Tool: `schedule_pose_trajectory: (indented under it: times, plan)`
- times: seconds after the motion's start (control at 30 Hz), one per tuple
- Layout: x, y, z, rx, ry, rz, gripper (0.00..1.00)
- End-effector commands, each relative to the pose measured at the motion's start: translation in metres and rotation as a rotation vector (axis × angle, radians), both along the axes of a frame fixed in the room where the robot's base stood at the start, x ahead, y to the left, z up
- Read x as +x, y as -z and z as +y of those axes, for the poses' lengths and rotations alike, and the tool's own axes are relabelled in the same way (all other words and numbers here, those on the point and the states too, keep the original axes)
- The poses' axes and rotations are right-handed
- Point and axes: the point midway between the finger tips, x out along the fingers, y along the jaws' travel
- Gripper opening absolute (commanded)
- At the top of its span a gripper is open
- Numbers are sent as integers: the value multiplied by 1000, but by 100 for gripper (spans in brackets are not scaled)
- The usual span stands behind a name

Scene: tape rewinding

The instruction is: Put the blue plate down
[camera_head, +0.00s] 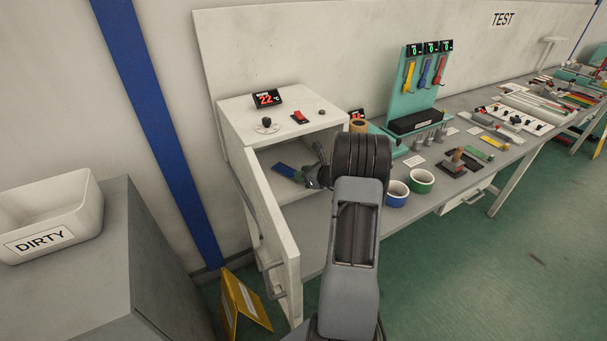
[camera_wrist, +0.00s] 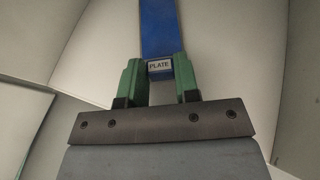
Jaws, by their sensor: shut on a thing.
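The blue plate (camera_wrist: 160,30) is a flat blue strip with a white label reading "PLATE" at its near end. In the wrist view my gripper (camera_wrist: 160,72) has its green fingers on either side of the labelled end and is shut on it. In the head view the blue plate (camera_head: 284,169) shows inside the open white cabinet, reaching to the left of my gripper (camera_head: 303,178). Whether the plate touches the cabinet floor cannot be told. My arm hides part of the cabinet's right side.
The white cabinet (camera_head: 240,113) has its door (camera_head: 272,225) swung open at the left and a red "22" display (camera_head: 267,98) on top. Blue tape (camera_head: 397,193) and green tape (camera_head: 421,181) stand right of my arm. A "DIRTY" bin (camera_head: 60,215) is at far left.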

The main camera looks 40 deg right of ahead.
Motion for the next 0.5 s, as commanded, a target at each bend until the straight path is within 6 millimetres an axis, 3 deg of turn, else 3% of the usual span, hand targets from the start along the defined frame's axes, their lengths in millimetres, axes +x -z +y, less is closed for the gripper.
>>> schedule_pose_trajectory:
  times: [0.17,0.2,0.43,0.5]
  plan:
    - [0,5,0,0,0,-2,0]
    - [0,4,0,0,0,0,33]
    - [0,3,0,0,0,0,55]
    - [0,3,0,0,0,0,55]
